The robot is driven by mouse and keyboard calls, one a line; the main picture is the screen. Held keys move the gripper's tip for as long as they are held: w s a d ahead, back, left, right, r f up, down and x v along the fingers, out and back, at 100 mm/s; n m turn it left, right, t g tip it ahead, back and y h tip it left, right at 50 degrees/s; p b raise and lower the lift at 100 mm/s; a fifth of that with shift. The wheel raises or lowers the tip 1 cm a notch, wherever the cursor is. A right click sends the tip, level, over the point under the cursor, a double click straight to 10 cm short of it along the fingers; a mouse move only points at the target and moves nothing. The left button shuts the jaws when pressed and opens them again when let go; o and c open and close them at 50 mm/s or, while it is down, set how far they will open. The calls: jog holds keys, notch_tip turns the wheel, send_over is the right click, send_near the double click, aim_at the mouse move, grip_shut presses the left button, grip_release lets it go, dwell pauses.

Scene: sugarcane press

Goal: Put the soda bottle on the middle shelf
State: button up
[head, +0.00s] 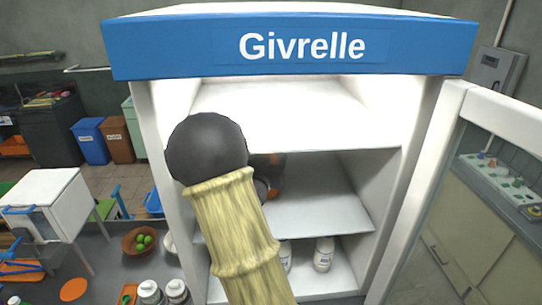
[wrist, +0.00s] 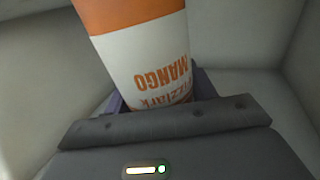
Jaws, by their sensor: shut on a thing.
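The soda bottle (wrist: 140,58) fills the middle of the wrist view, with an orange band and a white label reading MANGO upside down. My gripper (wrist: 160,95) is shut on it, with a finger at each side. In the head view a bit of orange (head: 277,178) and dark gripper parts show inside the open white fridge (head: 160,150), above the middle shelf (head: 315,205). My arm hides most of the bottle and gripper there. Whether the bottle's base touches the shelf cannot be seen.
The fridge door (head: 505,120) stands open at the right. The upper shelf (head: 300,125) looks empty. White bottles (head: 323,255) stand on the bottom shelf. The visible right part of the middle shelf is clear. A bowl of green fruit (head: 140,241) and jars (head: 150,292) sit at left.

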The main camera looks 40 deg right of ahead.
jog(key=shift+s, duration=0.1)
jog(key=shift+f, duration=0.1)
jog(key=o, duration=1.3)
jog(key=b+v, duration=0.4)
jog(key=v, duration=0.8)
